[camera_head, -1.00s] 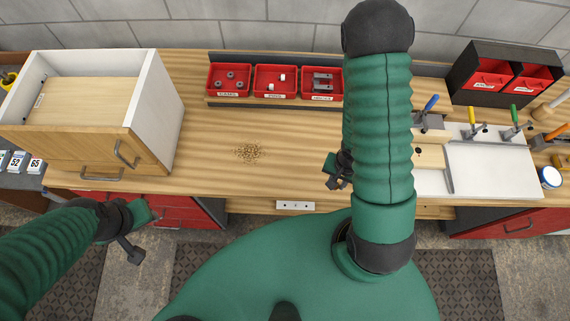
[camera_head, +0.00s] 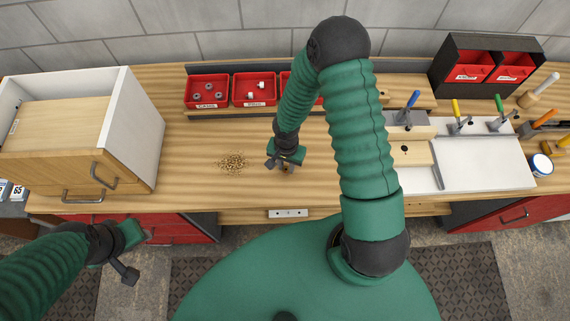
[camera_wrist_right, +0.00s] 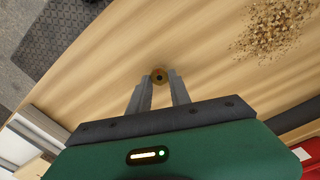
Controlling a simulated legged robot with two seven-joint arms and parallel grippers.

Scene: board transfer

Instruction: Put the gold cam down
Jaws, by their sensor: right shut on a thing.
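The gold cam (camera_wrist_right: 159,76) is a small round piece with a dark centre, seen in the right wrist view between my right gripper's fingertips (camera_wrist_right: 160,82). That gripper is shut on it. In the head view my right gripper (camera_head: 282,165) is over the middle of the wooden bench, right of a patch of wood shavings. The cam is too small there to make out clearly. I cannot tell whether it touches the bench top. My left gripper (camera_head: 128,262) is low at the left, in front of the bench; its jaw opening is unclear.
Red bins stand along the back: one with grey rings (camera_head: 208,92), one with white pieces (camera_head: 254,89), a third partly behind my right arm. Wood shavings (camera_head: 233,164) lie on the bench (camera_head: 190,190). A wooden drawer box (camera_head: 140,125) stands left; a white board (camera_head: 485,163) with clamps is right.

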